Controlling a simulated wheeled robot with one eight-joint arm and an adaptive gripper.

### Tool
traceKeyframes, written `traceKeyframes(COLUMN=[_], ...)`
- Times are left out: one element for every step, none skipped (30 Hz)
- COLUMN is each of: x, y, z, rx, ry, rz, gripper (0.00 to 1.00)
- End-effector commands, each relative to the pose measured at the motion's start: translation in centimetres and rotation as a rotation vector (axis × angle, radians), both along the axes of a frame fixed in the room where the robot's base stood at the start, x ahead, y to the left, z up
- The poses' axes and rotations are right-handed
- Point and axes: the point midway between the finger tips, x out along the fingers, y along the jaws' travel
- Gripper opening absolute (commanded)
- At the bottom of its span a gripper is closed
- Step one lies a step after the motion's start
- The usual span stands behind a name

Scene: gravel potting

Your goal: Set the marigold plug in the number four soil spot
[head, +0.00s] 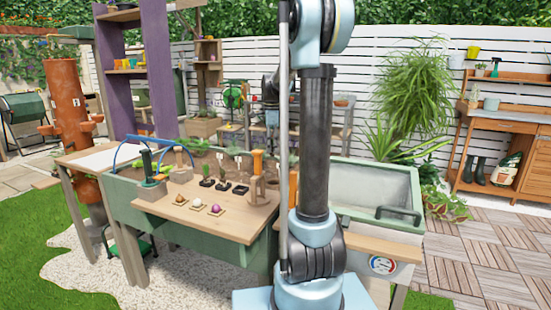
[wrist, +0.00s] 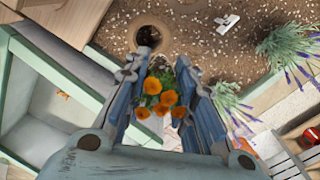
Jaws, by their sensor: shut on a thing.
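In the wrist view my gripper (wrist: 160,66) is shut on the marigold plug (wrist: 153,98), whose orange flowers and green leaves show between the two blue-grey fingers. The plug's root end is hidden. Beyond the fingertips lies the brown soil bed (wrist: 185,40) with a dark round hole (wrist: 148,37), just above the left fingertip in the picture. A white tag (wrist: 227,23) lies to the right of the hole; I cannot read its number. In the head view the soil (head: 205,160) shows behind the wooden worktop, and my arm hides the gripper and the marigold.
Lavender plants (wrist: 285,42) stand right of the hole in the wrist view. A green-rimmed bin (head: 375,190) stands at right.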

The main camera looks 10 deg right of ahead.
Motion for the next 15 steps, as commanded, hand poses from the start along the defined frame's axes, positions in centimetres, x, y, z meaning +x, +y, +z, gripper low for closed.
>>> traceKeyframes(x=[0.0,0.0,0.0,0.0,0.0,-0.2,-0.4,-0.6,-0.9,-1.2,-1.4,-1.7,-1.9,-2.0,-2.1], y=[0.0,0.0,0.0,0.0,0.0,0.0,0.0,0.0,0.0,0.0,0.0,0.0,0.0,0.0,0.0], z=[0.0,0.0,0.0,0.0,-0.1,-0.4,-0.7,-1.2,-1.8,-2.3,-2.8,-3.3,-3.6,-3.9,-4.2], rx=[0.000,0.000,0.000,0.000,0.000,0.000,0.000,0.000,0.000,0.000,0.000,-0.001,-0.001,-0.001,-0.001], ry=[0.000,0.000,0.000,0.000,0.000,-0.001,-0.003,-0.004,-0.007,-0.010,-0.012,-0.015,-0.017,-0.018,-0.019], rz=[0.000,0.000,0.000,0.001,0.004,0.017,0.031,0.051,0.082,0.105,0.128,0.154,0.170,0.184,0.196], gripper=[0.17,0.17,0.17,0.17,0.17,0.17,0.17,0.17,0.17,0.17,0.17,0.17,0.17,0.17,0.17])
